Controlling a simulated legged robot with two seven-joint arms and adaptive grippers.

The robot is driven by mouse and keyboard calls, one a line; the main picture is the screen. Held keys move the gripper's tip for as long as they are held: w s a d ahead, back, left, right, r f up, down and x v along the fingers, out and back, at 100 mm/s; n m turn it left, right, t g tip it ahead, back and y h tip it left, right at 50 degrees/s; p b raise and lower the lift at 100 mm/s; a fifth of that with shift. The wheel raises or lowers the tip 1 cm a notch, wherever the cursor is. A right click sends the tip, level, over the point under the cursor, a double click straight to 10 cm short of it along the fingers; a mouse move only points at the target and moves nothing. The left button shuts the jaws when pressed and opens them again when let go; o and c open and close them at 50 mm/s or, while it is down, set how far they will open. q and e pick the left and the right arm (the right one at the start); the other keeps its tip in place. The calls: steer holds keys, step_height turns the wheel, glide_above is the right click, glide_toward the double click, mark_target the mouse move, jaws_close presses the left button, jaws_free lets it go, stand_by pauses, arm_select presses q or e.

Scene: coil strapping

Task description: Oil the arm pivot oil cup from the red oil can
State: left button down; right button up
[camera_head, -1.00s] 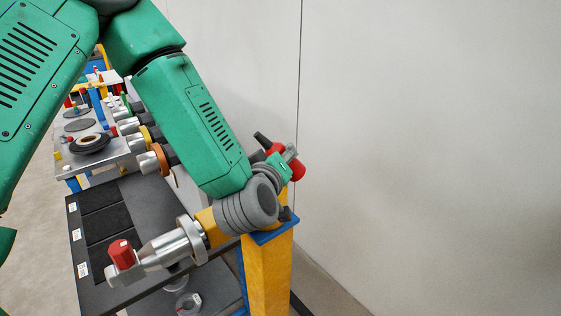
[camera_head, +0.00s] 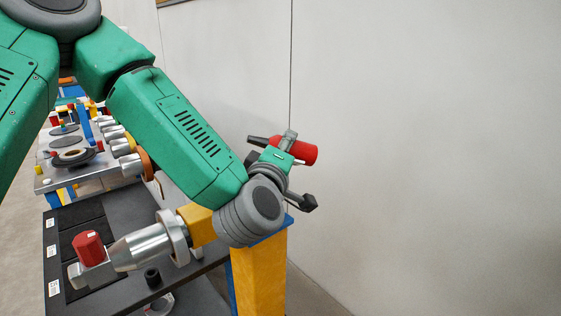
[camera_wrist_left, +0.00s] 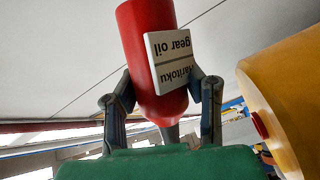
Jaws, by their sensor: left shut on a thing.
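My left gripper (camera_head: 285,148) is shut on the red oil can (camera_head: 302,151), high beside the wall. The can lies nearly level, with its dark spout (camera_head: 258,141) toward the left. In the left wrist view the can (camera_wrist_left: 148,20) sits between both fingers of the gripper (camera_wrist_left: 166,90), with a white "gear oil" label upside down. Its grey spout runs down past the palm. I cannot make out the arm pivot oil cup for certain. My right gripper is not in view.
A yellow post (camera_head: 258,280) with a blue top stands below my forearm. A silver fitting with a red knob (camera_head: 88,248) is over the dark bench (camera_head: 75,215). A metal table (camera_head: 55,178) is behind. A large yellow rounded part (camera_wrist_left: 290,95) is close right in the wrist view.

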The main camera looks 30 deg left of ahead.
arm_select(q)
steer(key=d+n+b, duration=0.1)
steer(key=d+b, duration=0.1)
steer(key=b, duration=0.1)
steer(key=shift+d+f+n+t, duration=0.1)
steer(key=shift+d+n+t, duration=0.1)
steer(key=shift+n+t, duration=0.15)
steer(key=shift+a+f+n+y+b, duration=0.1)
steer(key=shift+a+n+y+b, duration=0.25)
steer(key=shift+b, duration=0.65)
steer(key=shift+w+a+f+n+t+b, duration=0.15)
steer(key=shift+a+n+t+b, duration=0.2)
steer(key=shift+n+b, duration=0.3)
steer(key=shift+a+n+b, duration=0.2)
steer(key=shift+n+b, duration=0.05)
steer(key=shift+b, duration=0.25)
steer(key=shift+d+r, duration=0.2)
steer(key=shift+d, duration=0.3)
steer(key=shift+d+r, duration=0.1)
steer(key=shift+d, duration=0.25)
steer(key=shift+a, duration=1)
steer(key=shift+d, duration=0.4)
steer(key=shift+d+b, duration=0.1)
steer(key=shift+b, duration=0.2)
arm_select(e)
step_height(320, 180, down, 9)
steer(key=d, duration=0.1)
